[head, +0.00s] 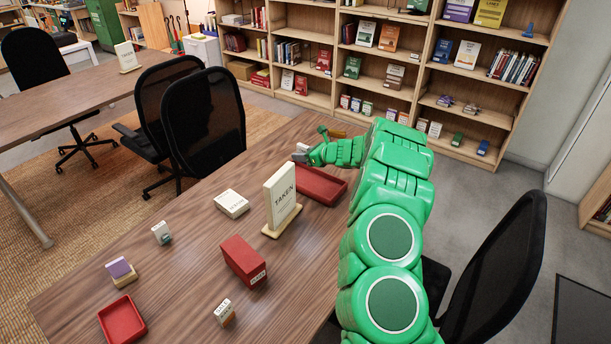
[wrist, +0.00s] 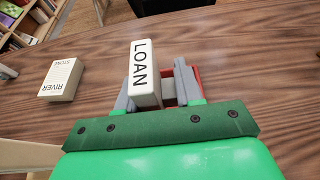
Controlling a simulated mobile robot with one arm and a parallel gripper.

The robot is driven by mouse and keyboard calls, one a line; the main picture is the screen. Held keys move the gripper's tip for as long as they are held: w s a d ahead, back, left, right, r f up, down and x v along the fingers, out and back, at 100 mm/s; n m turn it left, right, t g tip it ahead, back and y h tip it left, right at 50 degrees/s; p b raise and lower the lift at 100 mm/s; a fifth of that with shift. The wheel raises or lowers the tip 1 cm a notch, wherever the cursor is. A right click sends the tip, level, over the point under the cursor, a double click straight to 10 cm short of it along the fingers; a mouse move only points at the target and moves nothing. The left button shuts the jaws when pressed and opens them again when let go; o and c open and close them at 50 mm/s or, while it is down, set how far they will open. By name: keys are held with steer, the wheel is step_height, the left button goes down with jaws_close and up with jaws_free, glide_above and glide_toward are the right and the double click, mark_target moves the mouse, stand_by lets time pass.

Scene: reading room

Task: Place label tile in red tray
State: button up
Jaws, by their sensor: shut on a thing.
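My gripper (head: 303,154) is at the far end of my green arm, over the table near the far red tray (head: 325,189). In the wrist view my gripper (wrist: 155,90) is shut on a white label tile (wrist: 146,75) reading LOAN. The tile stands up between the grey fingers. A strip of red, probably the tray, shows behind the right finger. My arm hides part of this tray in the head view; I cannot tell the tile's height above it. A second red tray (head: 122,321) lies empty at the table's near left.
A TAKEN sign (head: 281,199) stands mid-table. Around it are a white book (head: 231,204), a red box (head: 243,261), a CALL block (head: 224,310), a purple-topped block (head: 121,270) and a small white-and-green block (head: 161,233). Black chairs and shelves surround the table.

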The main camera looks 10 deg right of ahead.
mark_target(302, 179)
steer(key=shift+f, duration=4.35)
steer(key=shift+f, duration=0.1)
steer(key=o, duration=1)
steer(key=shift+o, duration=0.2)
steer(key=shift+s+d+r, duration=0.25)
steer(key=shift+d+r, duration=0.05)
steer(key=v, duration=1.1)
steer(key=shift+s, duration=0.15)
steer(key=shift+f, duration=0.1)
